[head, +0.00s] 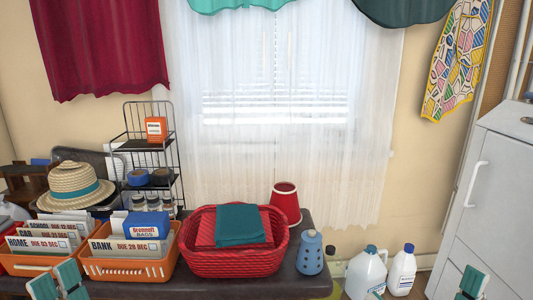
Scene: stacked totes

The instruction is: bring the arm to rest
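My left gripper (57,277) shows at the bottom left edge as two teal fingertips side by side with a small gap. It is in front of the orange baskets and holds nothing that I can see. My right gripper (472,282) shows at the bottom right as a small teal part in front of the white cabinet. Its finger gap cannot be made out, and nothing shows in it. Most of both arms is out of view. A red woven basket (235,262) with folded red and teal cloths (241,226) stands on the dark table, apart from both grippers.
An orange basket (130,268) holds cards and a blue box. A straw hat (76,185), a wire rack (150,130), a red cup-shaped item (285,203) and a blue bottle (311,253) stand nearby. White jugs (366,272) stand right of the table, by the cabinet (500,190).

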